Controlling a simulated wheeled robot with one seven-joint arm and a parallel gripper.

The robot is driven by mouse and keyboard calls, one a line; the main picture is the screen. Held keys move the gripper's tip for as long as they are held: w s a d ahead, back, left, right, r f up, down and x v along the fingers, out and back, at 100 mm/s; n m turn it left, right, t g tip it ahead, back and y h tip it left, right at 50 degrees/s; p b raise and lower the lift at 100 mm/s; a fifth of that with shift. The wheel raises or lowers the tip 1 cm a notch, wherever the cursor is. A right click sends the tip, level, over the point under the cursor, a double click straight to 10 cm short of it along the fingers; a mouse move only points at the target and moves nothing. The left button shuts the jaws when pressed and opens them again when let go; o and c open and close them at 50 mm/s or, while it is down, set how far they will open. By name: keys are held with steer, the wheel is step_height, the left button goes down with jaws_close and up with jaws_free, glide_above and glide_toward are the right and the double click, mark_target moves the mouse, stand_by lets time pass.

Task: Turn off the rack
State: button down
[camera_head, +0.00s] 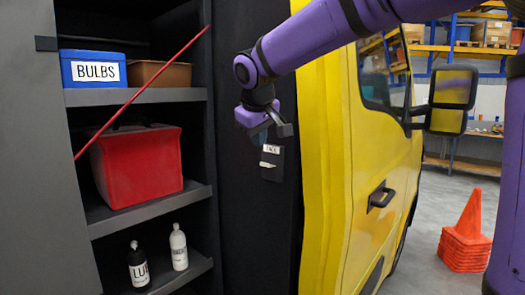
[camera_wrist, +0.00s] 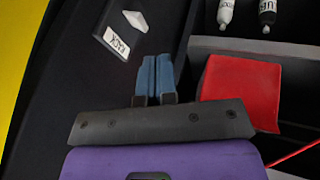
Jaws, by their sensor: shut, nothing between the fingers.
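The rack switch is a dark plate (camera_head: 272,170) on the black side wall right of the shelves. It bears a white label reading RACK (camera_wrist: 116,42) and a small white lever (camera_wrist: 136,21), which also shows in the head view (camera_head: 267,164) below the label. The lever looks tilted; I cannot tell which setting that is. My gripper (camera_head: 258,137) is in front of the wall, just above and left of the plate in the head view. In the wrist view its blue fingers (camera_wrist: 155,63) are together and empty, beside the plate and apart from the lever.
Left are shelves with a blue BULBS box (camera_head: 94,69), a brown bin (camera_head: 160,75), a red box (camera_head: 138,163) and two bottles (camera_head: 178,247). A thin red bar (camera_head: 140,92) slants across them. A yellow van (camera_head: 345,180) stands close on the right, with orange cones (camera_head: 466,235) beyond.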

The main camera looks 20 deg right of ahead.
glide_toward(269, 174)
step_height(269, 174, down, 4)
steer(key=w+a, duration=0.2)
steer(key=shift+w+d+f, duration=0.4)
steer(key=shift+d, duration=0.25)
steer(key=shift+w+d+f, duration=0.4)
steer(key=shift+d+f, duration=0.05)
steer(key=shift+d, duration=0.25)
steer(key=shift+w+d+f, duration=0.1)
steer(key=shift+d+f, duration=0.15)
steer(key=shift+f, duration=0.35)
steer(key=shift+r, duration=0.1)
